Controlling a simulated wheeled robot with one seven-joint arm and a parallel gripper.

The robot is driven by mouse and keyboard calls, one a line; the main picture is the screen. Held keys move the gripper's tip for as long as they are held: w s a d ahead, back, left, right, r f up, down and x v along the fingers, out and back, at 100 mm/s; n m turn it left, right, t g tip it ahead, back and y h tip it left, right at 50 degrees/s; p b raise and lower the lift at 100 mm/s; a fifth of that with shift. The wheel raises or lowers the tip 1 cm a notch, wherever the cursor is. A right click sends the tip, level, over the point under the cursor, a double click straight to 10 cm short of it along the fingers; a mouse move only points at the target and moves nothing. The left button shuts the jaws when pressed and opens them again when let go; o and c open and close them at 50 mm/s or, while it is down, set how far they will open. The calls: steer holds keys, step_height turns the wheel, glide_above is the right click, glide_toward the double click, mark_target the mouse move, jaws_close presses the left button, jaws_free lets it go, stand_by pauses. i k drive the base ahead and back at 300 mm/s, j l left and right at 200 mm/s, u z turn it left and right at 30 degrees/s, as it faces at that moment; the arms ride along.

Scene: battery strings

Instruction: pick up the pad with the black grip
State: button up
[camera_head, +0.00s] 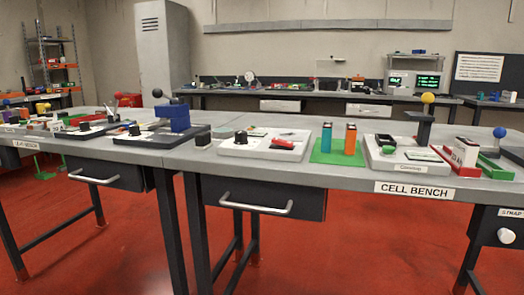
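I cannot tell for sure which thing is the pad with the black grip. Farther left, a dark plate carries another black knob (134,130), next to a blue block (173,118). My gripper is not in view.
The grey bench (330,180) labelled CELL BENCH holds a green mat (320,158) with a blue and an orange cell, and a white unit (385,160) with a yellow-ball lever. Drawers with handles hang below. The red floor in front is clear.

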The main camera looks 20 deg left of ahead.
mark_target(202, 139)
steer(key=u, duration=1.35)
